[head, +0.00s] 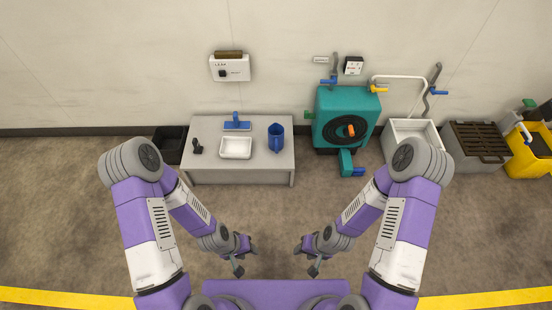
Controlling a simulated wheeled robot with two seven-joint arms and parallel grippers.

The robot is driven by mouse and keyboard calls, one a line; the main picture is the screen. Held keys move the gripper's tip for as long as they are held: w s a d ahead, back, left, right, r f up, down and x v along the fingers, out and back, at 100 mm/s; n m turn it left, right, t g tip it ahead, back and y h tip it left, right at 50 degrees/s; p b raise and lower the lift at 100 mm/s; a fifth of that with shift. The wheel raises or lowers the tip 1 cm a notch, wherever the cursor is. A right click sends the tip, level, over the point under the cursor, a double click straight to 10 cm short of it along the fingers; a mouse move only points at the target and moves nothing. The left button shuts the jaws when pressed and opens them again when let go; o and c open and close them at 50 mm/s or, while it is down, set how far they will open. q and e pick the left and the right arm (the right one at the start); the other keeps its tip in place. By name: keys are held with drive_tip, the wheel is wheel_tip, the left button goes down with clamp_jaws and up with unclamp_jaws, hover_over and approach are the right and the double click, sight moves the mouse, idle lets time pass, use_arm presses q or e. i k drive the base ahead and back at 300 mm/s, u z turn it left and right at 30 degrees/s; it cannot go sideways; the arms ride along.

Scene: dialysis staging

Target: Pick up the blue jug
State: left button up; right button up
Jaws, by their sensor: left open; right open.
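The blue jug (276,138) stands upright on the right part of a low grey table (265,173) by the wall. My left gripper (245,258) is open and empty, low in front of the table and nearer to me. My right gripper (305,257) is open and empty, to the right of the left one. Both grippers are well apart from the jug. Nothing hides the jug.
The table also holds a white tray (236,148), a blue-handled tool (237,122) and a dark upright item (197,146). A teal machine (328,103) stands right of the table, then a white sink (398,131). A black bin (168,145) is at left. Floor before the table is clear.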

sight(275, 131)
drive_tip(key=k, duration=0.15)
drive_tip(key=z, duration=0.3)
drive_tip(key=i, duration=1.05)
drive_tip(key=u, duration=0.8)
drive_tip(key=i, duration=0.6)
drive_tip(key=u, duration=0.55)
